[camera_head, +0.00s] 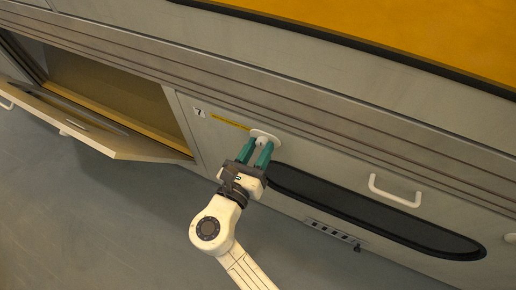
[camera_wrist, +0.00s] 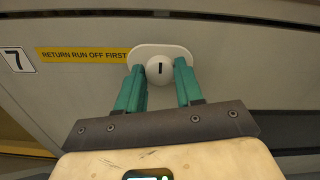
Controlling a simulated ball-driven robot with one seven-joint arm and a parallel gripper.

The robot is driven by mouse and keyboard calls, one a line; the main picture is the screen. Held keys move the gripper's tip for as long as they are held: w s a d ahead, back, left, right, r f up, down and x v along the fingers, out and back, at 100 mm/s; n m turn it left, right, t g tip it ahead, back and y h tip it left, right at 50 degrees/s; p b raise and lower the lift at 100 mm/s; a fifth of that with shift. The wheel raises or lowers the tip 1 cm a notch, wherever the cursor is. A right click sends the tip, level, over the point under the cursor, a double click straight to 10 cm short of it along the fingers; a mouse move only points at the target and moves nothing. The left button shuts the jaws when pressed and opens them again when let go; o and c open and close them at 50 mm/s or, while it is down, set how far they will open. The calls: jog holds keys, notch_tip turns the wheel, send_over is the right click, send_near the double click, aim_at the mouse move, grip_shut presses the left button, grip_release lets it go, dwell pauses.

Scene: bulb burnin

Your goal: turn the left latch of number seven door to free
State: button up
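The number seven door (camera_head: 300,158) is a grey panel with a small "7" plate (camera_head: 198,112) at its upper left; the plate also shows in the wrist view (camera_wrist: 18,60). The left latch (camera_head: 264,134) is a white round knob on an oval white plate. In the wrist view the knob (camera_wrist: 160,70) has a short dark mark, near upright. My gripper (camera_head: 257,150) has teal fingers, one on each side of the knob. In the wrist view the fingers (camera_wrist: 160,82) meet the knob's edges with no clear gap. Where they touch is partly hidden.
A yellow strip (camera_wrist: 82,55) reading "RETURN RUN OFF FIRST" sits left of the latch. The door has a white handle (camera_head: 395,190) and a dark long window (camera_head: 380,215). A neighbouring door (camera_head: 100,135) hangs open at left. A white round part (camera_head: 510,238) shows at the right edge.

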grip_shut()
